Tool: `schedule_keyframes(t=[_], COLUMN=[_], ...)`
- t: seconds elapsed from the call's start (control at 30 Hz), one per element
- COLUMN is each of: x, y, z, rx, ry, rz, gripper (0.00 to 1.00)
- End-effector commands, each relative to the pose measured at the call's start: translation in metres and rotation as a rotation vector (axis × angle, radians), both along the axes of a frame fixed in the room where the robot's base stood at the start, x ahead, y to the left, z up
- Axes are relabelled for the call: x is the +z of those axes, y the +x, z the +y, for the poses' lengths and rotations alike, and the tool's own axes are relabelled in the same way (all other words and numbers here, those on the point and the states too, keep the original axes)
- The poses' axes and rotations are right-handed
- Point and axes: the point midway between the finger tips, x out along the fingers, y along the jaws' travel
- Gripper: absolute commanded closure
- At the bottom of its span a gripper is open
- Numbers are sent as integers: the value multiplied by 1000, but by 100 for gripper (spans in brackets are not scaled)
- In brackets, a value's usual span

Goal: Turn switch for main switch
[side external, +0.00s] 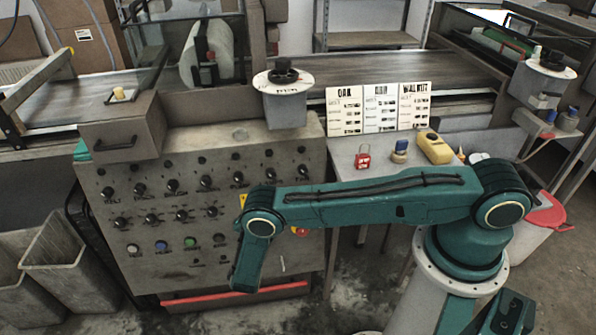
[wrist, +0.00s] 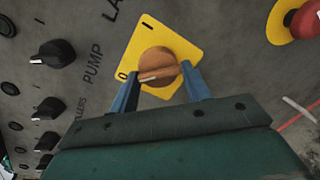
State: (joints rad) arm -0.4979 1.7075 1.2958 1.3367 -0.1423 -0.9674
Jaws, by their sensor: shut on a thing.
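The main switch (wrist: 157,68) is a round orange-brown knob with a raised grip bar on a yellow plate (wrist: 136,44) marked 0 and I. In the wrist view its grip bar lies nearly level, its left end near the 0 mark. My gripper (wrist: 158,77) is shut on the knob, one blue finger on each side. In the side external view a sliver of the yellow plate (side external: 243,200) shows beside my arm, which hides the knob and the fingertips.
The grey control panel (side external: 110,190) carries several black knobs and coloured buttons. A red emergency button (wrist: 306,20) on a yellow ring is close right of the switch in the wrist view. A table (side external: 345,150) with a red padlock (side external: 363,161) stands beside the panel.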

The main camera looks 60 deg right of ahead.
Motion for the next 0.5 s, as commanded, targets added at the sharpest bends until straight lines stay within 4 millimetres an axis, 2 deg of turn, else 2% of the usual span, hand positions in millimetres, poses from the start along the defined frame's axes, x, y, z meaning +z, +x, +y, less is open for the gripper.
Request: schedule_keyframes(t=[0.5], x=[4], y=[3], z=[2], rx=[10], ry=[-27], rz=[14], gripper=[75])
